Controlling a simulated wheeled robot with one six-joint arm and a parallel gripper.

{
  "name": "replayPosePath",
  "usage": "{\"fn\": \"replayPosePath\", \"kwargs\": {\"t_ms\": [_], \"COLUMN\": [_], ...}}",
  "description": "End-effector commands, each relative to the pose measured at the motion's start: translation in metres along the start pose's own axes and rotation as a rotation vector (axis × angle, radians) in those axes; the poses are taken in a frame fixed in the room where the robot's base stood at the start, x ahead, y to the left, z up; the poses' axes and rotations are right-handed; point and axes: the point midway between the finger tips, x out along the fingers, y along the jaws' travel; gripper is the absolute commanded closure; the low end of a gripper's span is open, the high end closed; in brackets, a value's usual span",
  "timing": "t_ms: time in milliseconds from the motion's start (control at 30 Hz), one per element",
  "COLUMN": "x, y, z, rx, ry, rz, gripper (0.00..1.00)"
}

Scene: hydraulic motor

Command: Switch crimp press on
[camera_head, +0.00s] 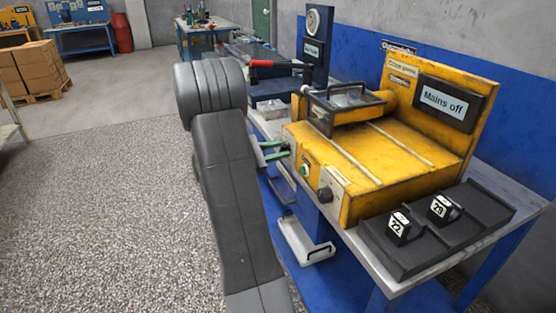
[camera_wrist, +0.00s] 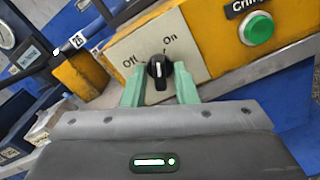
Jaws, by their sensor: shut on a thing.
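The crimp press (camera_head: 370,160) is a yellow machine on the bench; its display (camera_head: 448,103) reads "Mains off". In the wrist view, a black rotary switch (camera_wrist: 158,71) sits on a pale plate (camera_wrist: 110,57) marked "Off" at left and "On" at upper right. Its white mark looks about upright in the picture; I cannot tell which label it meets. My gripper (camera_wrist: 159,84) has its green fingers on either side of the switch, shut on it. In the head view, my gripper (camera_head: 284,149) is at the press's front left and hides the switch.
A green button (camera_wrist: 257,28) is right of the switch; it also shows in the head view (camera_head: 304,170). Another black knob (camera_head: 325,194) is nearer. A red-handled lever (camera_head: 270,64) stands behind.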

Motion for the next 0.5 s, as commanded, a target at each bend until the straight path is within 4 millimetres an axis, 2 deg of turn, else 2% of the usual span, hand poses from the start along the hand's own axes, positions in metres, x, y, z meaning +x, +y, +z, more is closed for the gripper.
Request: {"fn": "replayPosePath", "kwargs": {"t_ms": [33,200,500], "x": [-0.0002,-0.0002,-0.0002], "y": [-0.0022,-0.0018,-0.0008], "z": [-0.0049,-0.0042,-0.0022], "rx": [0.041,0.167,0.31], "ry": [0.0,0.0,0.0], "rz": [0.0,0.0,0.0], "gripper": [0.96,0.96,0.96]}}
